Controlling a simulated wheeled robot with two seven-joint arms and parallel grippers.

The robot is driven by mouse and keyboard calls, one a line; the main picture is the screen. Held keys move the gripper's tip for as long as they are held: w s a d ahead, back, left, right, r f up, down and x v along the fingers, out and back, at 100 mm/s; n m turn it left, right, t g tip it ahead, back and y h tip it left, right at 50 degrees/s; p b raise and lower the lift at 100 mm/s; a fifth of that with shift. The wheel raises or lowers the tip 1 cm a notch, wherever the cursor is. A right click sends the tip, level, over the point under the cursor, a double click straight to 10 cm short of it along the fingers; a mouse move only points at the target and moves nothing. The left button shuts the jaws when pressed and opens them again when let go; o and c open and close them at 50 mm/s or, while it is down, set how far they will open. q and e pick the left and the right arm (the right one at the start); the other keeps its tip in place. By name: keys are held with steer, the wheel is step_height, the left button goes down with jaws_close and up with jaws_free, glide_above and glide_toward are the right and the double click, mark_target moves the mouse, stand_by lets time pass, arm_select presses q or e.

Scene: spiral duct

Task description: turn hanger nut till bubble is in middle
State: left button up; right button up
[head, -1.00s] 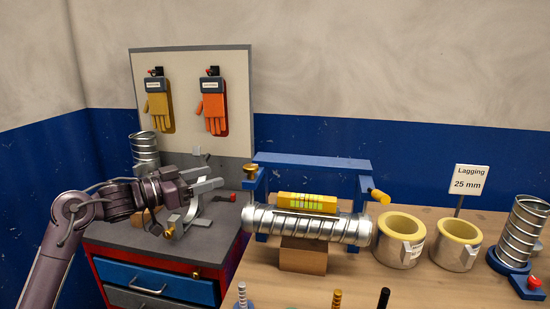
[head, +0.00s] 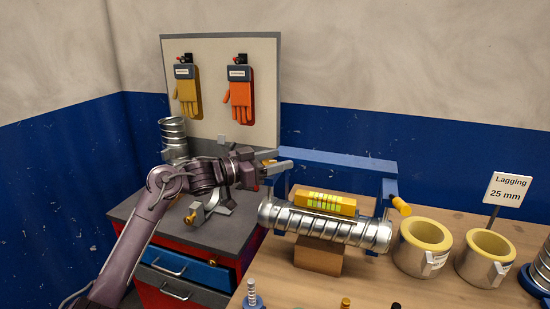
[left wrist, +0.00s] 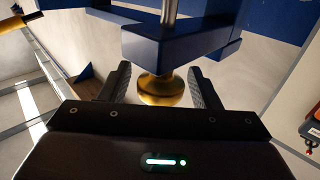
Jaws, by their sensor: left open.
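The spiral duct (head: 325,228) lies across a blue hanger frame (head: 338,160), with a yellow spirit level (head: 345,206) on top. The level's vial is green, but its bubble is too small to make out. My left gripper (head: 280,160) is at the frame's left upper corner. In the left wrist view its two dark fingers (left wrist: 158,88) are apart, one on each side of the brass hanger nut (left wrist: 160,92), with gaps beside it. The nut sits under a blue block with a metal rod above. In the head view the gripper hides the nut. My right gripper is not in view.
A wooden block (head: 318,257) stands under the duct. Two lagging rings (head: 422,247) (head: 486,258) stand to the right near a "Lagging 25 mm" sign (head: 507,189). A tool cabinet (head: 190,270) stands left, below a glove board (head: 220,90).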

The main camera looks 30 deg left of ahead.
arm_select(q)
steer(key=c, duration=1)
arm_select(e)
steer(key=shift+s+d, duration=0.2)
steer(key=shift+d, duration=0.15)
arm_select(q)
steer(key=shift+n+t+y, duration=0.3)
steer(key=shift+n+y, duration=0.1)
steer(key=shift+y, duration=0.2)
